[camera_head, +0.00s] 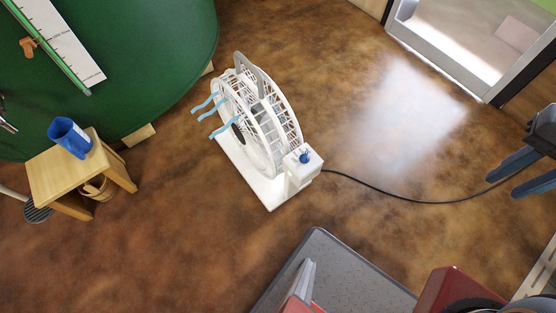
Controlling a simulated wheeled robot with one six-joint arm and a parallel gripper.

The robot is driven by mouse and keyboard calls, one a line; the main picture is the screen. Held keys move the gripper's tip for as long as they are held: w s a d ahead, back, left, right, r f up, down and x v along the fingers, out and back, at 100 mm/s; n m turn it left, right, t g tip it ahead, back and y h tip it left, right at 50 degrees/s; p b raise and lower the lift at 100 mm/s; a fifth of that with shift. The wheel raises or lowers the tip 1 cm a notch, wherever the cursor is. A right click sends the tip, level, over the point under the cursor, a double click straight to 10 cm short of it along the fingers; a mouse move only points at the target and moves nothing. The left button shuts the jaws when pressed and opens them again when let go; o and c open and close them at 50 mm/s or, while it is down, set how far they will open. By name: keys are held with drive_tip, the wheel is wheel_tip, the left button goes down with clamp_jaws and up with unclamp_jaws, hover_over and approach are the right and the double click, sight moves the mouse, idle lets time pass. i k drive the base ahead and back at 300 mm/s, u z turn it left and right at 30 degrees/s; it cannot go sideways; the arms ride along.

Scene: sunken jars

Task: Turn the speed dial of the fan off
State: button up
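The white floor fan (262,125) stands on the brown floor near the middle of the view. Light blue ribbons (207,112) stick out to the left from its front grille. A blue speed dial (304,157) sits on top of the white box at the right end of the fan's base. The dial's exact setting is too small to read. My gripper (503,186) is at the right edge, far to the right of the dial.
A black cable (400,199) runs from the fan's box to the right, towards my gripper. A wooden stool (55,180) with a blue cup (69,136) stands left, beside a large green tank (130,50).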

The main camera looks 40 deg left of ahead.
sight(304, 158)
drive_tip(key=u, duration=0.55)
drive_tip(key=k, duration=0.2)
drive_tip(key=u, duration=2.55)
drive_tip(key=k, duration=0.75)
drive_tip(key=z, duration=1.15)
drive_tip(key=i, duration=0.5)
drive_tip(key=z, duration=0.05)
